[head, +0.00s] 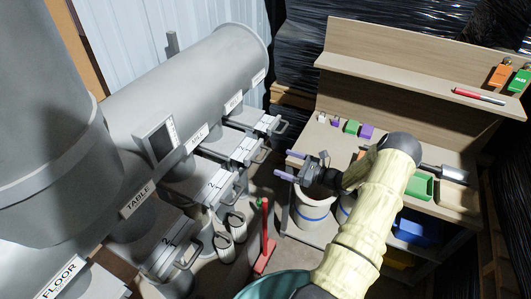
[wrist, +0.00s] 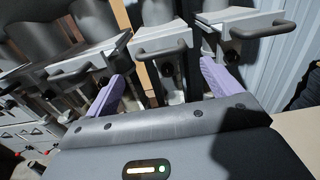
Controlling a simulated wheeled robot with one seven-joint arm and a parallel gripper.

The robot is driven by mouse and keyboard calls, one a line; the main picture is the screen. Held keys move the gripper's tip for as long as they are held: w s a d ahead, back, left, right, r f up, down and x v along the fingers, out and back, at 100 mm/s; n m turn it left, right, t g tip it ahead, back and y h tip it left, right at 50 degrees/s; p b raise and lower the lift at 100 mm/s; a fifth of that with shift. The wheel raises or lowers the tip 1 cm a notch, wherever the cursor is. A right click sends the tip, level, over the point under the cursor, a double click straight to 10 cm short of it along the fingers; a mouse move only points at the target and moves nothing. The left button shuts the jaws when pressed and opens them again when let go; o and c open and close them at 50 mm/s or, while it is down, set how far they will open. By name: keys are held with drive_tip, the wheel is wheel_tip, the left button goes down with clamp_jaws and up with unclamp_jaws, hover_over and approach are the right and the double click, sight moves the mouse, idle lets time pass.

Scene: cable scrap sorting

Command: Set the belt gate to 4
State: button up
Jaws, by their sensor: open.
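A row of grey slide gates with bar handles hangs under a big grey duct (head: 205,85) on the left. Number scales mark the slides; the nearer ones show a 2. Two signs read TABLE (head: 138,198) and FLOOR (head: 62,277); the farther signs are too small to read surely, so I cannot tell which gate is the belt gate. My gripper (head: 284,164) is open and empty, its purple fingers pointing left toward the gates, apart from them. In the wrist view, a right gate handle (wrist: 265,30), a middle handle (wrist: 160,48) and a left handle (wrist: 75,70) lie beyond the fingertips.
A wooden bench (head: 340,145) with a shelf stands at the right, holding small coloured blocks and a green tray (head: 421,187). White buckets (head: 312,212) stand below it. A red post (head: 265,235) stands on the floor between the gates and my arm.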

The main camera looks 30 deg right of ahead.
sight(265, 155)
drive_tip(key=p+x, duration=0.3)
drive_tip(key=x, duration=0.5)
drive_tip(key=shift+w+a, duration=0.25)
drive_tip(key=shift+w, duration=0.1)
drive_tip(key=c, duration=1.2)
drive_tip(key=shift+c, duration=0.4)
